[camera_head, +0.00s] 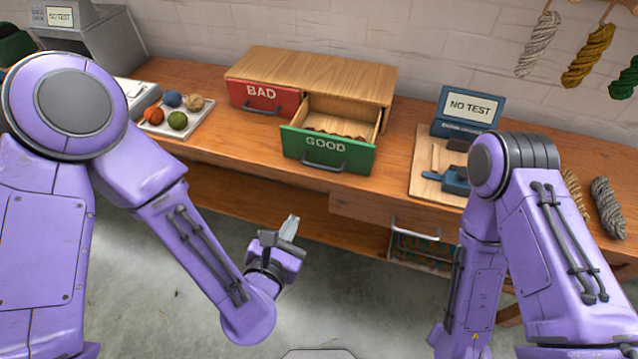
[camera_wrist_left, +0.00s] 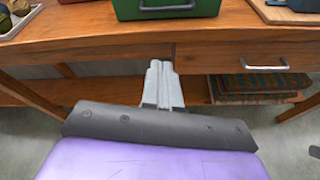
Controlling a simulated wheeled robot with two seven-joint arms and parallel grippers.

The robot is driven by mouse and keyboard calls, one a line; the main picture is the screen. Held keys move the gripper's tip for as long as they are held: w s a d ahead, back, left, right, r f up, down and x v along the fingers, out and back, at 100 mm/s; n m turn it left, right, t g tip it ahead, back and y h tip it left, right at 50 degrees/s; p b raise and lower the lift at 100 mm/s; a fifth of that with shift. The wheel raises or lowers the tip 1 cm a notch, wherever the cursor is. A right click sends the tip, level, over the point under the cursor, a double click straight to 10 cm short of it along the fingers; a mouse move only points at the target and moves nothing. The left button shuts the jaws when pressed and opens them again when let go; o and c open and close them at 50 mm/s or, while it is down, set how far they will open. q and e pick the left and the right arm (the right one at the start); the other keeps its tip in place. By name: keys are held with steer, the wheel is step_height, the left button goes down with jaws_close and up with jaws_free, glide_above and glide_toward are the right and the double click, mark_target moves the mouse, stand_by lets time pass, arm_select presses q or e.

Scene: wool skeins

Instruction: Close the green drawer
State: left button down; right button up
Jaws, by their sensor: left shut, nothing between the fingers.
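The green drawer (camera_head: 327,150), labelled GOOD, is pulled out of the wooden cabinet (camera_head: 310,68) on the bench. Its inside is partly visible and shows no skeins. It has a dark handle (camera_head: 324,166) on its front. In the left wrist view the green front (camera_wrist_left: 165,9) shows at the top, cut off by the edge. My left gripper (camera_head: 290,226) is shut and empty, in front of the bench and below the drawer, apart from it. It also shows in the left wrist view (camera_wrist_left: 163,80). My right gripper is not in view; only my right arm shows.
The red BAD drawer (camera_head: 262,97) beside it is closed. A tray of wool balls (camera_head: 178,120) lies left of the cabinet. A NO TEST device (camera_head: 468,110) and a board with a blue tool (camera_head: 436,190) stand right. The bench front edge (camera_wrist_left: 90,48) lies between my left gripper and the drawer.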

arm_select(q)
steer(key=d+r+n, duration=0.1)
steer(key=r+n, duration=0.1)
steer(key=t+p, duration=0.1)
steer(key=p, duration=0.1)
glide_toward(321, 168)
steer(key=shift+n+h, duration=0.3)
steer(key=x, duration=0.5)
steer(key=shift+w+f, duration=0.1)
steer(key=shift+w, duration=0.2)
steer(key=shift+w+d+f, duration=0.15)
steer(key=shift+w+f, duration=0.1)
steer(key=shift+w, duration=0.35)
steer(key=shift+w, duration=0.1)
